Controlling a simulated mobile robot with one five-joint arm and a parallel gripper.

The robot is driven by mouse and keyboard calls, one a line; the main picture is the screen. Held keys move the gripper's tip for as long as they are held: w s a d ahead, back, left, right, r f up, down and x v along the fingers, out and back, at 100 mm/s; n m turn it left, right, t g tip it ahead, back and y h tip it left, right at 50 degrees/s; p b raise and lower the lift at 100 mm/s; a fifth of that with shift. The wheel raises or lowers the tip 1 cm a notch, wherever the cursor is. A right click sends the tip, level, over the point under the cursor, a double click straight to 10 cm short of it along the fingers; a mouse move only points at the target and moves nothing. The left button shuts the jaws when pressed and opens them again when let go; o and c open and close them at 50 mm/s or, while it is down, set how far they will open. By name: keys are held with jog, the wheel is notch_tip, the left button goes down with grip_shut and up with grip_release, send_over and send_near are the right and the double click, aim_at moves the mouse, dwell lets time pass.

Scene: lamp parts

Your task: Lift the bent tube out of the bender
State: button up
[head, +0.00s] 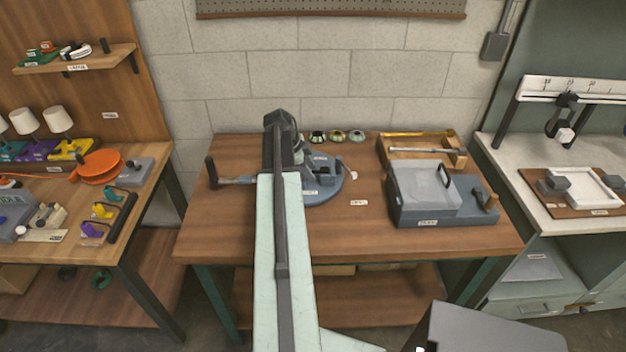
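The bender (328,186) is a round blue-grey device at the back middle of the wooden bench. A lever with an upright dark handle (211,170) reaches out on its left. My pale arm stretches from the bottom of the head view over the bench and covers the bender's left part. My dark gripper (297,150) is at the arm's far end, over the bender's back left. Its fingers are mostly hidden, so I cannot tell whether they are open or shut. I cannot make out the bent tube; my arm and gripper hide that area.
A wooden tray (455,143) with a straight silvery rod (415,150) is at the back right. A grey box-like device with a clear lid (428,190) stands in front of it. Several small round pieces (337,136) lie behind the bender. The bench's front left is clear.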

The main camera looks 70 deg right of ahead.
grip_shut()
dwell(1.4)
